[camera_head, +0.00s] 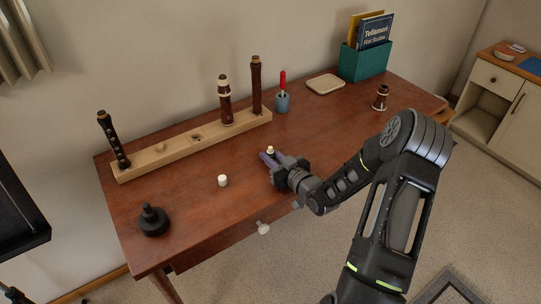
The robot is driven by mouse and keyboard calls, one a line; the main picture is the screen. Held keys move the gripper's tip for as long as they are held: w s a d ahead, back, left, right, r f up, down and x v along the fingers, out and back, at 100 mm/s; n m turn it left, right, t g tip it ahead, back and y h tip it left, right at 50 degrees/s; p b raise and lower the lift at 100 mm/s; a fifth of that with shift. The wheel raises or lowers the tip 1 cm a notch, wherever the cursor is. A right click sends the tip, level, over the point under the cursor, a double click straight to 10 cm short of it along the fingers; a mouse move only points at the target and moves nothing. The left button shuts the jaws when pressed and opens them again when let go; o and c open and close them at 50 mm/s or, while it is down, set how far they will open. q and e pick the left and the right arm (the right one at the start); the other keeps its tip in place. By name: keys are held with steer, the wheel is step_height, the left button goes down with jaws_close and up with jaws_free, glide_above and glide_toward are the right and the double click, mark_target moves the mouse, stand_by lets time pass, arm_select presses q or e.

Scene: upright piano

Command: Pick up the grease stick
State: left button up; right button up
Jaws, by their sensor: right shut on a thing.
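My right gripper (270,157) is over the front middle of the desk, its fingers pointing to the back left. It is shut on a small upright thing with a pale cream tip, which I take to be the grease stick (270,149). Only its top shows; the fingers hide the rest, and I cannot tell whether it touches the desk. A small white cylinder, like a cap (222,181), stands on the desk to the left of the gripper, apart from it. My left gripper is not in view.
A wooden stand (190,147) with dark instrument joints runs along the back left of the desk (190,210). A black knobbed object (153,220) is at front left.

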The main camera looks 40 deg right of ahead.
mark_target(270, 147)
jaws_close()
step_height(270, 147, up, 10)
stand_by(0.7)
stand_by(0.5)
